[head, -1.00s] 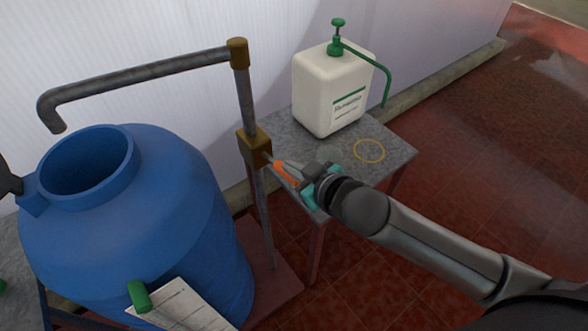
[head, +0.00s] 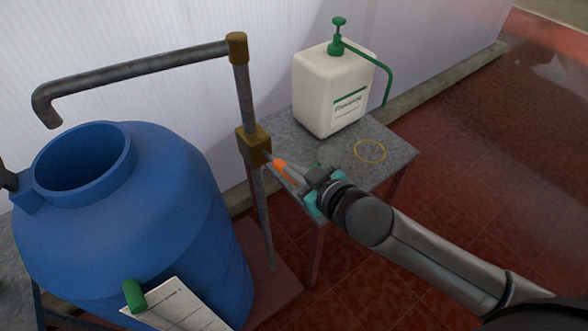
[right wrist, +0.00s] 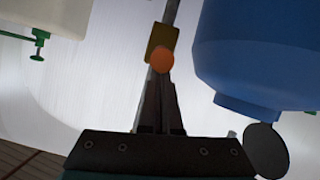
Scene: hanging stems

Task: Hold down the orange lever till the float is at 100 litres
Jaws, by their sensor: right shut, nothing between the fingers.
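The orange lever (head: 281,164) sticks out from the brass valve block (head: 254,146) on the upright pipe. My right gripper (head: 296,173) is shut and empty, its fingers close to the lever and partly over it in the head view. In the right wrist view the shut fingers (right wrist: 160,78) point at the round orange lever end (right wrist: 162,60); I cannot tell whether they touch it. The blue tank (head: 190,215) stands below the pipe's spout (head: 45,108). I cannot make out a float or a 100-litre mark. My left gripper is not in view.
A grey table (head: 395,153) behind my right gripper holds a white pump canister (head: 335,92) and bears a yellow ring (head: 370,151). A green piece (head: 134,296) and a printed white sheet (head: 178,305) are at the tank's front. Red tiled floor lies open at the right.

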